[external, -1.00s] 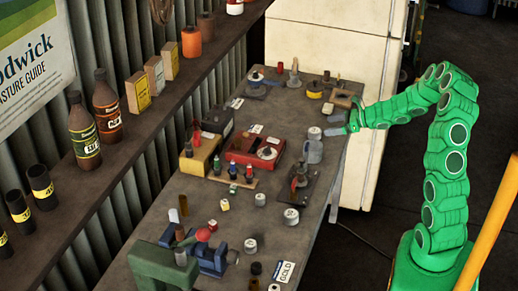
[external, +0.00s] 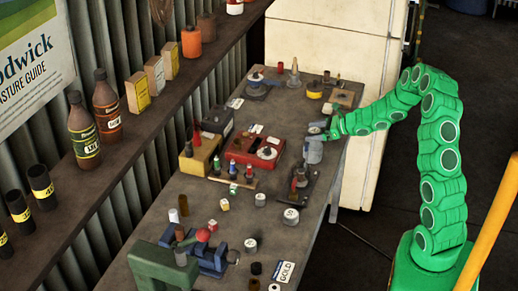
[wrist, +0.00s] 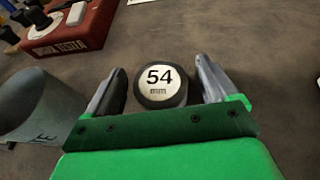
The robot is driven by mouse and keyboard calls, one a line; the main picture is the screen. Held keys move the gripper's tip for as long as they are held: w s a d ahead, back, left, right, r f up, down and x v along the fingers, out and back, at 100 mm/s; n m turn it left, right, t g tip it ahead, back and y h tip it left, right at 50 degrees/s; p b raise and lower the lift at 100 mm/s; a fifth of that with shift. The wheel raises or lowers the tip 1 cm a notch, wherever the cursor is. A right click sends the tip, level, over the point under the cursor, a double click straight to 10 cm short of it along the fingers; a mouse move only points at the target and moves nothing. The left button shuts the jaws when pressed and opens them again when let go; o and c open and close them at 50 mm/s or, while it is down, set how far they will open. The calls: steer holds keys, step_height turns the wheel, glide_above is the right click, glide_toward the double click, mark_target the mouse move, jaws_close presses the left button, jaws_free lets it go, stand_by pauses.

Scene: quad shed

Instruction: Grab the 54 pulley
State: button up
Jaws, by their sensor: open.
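The 54 pulley (wrist: 158,88) is a short dark cylinder with a white top reading "54 mm". In the wrist view it sits between the two fingers of my gripper (wrist: 162,75), with a visible gap on the right side and a narrower one on the left. My gripper is open and has not closed on it. In the external view my gripper (external: 319,133) is low over the right edge of the bench, beside the grey can, and largely covers the pulley there.
A grey can (external: 313,152) stands close by my gripper; it also shows at the left of the wrist view (wrist: 38,100). A red tester box (external: 252,152) lies further left. Other pulleys (external: 291,215) and a black stand (external: 299,187) are nearer the front. Bare bench surrounds the pulley's right side.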

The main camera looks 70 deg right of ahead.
steer(key=shift+c, duration=0.2)
steer(key=c, duration=1.1)
steer(key=shift+r, duration=0.1)
